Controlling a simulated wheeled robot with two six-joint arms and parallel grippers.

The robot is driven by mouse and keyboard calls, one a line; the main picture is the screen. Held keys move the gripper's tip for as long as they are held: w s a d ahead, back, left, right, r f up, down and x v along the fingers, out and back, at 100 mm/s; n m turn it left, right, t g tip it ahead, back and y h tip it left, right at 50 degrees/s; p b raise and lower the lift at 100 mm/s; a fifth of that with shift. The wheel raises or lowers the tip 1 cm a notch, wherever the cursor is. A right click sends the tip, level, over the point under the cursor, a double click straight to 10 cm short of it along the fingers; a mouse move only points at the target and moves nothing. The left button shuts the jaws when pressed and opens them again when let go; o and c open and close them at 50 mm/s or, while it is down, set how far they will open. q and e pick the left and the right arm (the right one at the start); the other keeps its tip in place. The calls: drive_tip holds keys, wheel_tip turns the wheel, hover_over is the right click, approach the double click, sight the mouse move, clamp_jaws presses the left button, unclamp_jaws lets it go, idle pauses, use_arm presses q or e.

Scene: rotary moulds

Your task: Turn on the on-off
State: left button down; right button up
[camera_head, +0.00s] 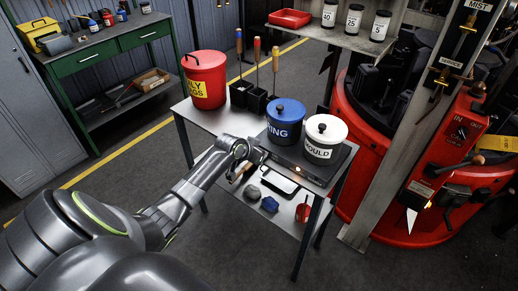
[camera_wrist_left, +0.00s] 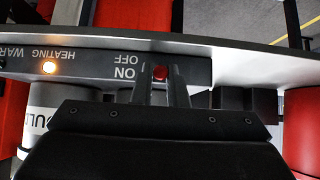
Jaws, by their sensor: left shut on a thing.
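The on-off switch is a small red-tipped toggle (camera_wrist_left: 160,72) on the dark front panel of the heating plate (camera_head: 318,170), beside the inverted letters ON and OFF in the left wrist view. My left gripper (camera_wrist_left: 160,88) is shut on the switch, one finger on each side of it. In the head view my left gripper (camera_head: 246,158) is at the plate's left front edge, where it hides the switch. An amber lamp (camera_wrist_left: 49,67) glows at the HEATING label. My right gripper is not in view.
A blue pot (camera_head: 285,125) and a white pot (camera_head: 320,140) stand on the plate. A red bucket (camera_head: 206,82) and black holders with upright tools (camera_head: 256,98) stand behind on the table. A lower shelf holds small coloured items. The red machine (camera_head: 400,200) stands right.

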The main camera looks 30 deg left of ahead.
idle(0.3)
use_arm(q)
drive_tip(key=c, duration=1.4)
unclamp_jaws()
drive_tip(key=shift+c, duration=0.2)
drive_tip(key=shift+r, duration=0.1)
drive_tip(key=b+v, duration=0.1)
drive_tip(key=v, duration=1.6)
drive_tip(key=shift+r, duration=0.3)
drive_tip(key=shift+w, duration=0.1)
